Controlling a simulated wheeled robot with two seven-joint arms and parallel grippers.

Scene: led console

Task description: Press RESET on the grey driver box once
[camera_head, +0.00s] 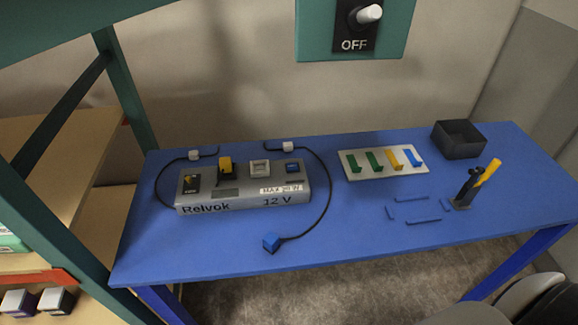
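The grey driver box (245,200) sits on the left half of the blue table, marked "Relvok" and "12 V" on its front. On its top are a black switch plate with a small yellow lever (192,183), a larger yellow part on a black base (225,166), a pale square button or socket (260,168) and a blue one (292,169). A small dark display (225,193) and a white label (281,188) lie in front of these. I cannot read the word RESET on any of them. Neither gripper is in view.
The blue table (350,235) has free room at its front. A cable ends in a blue plug (271,242). To the right are a pale tray (355,170) with coloured pieces, a black bin (458,139) and a yellow-handled tool (488,172). A teal OFF panel (312,35) hangs above.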

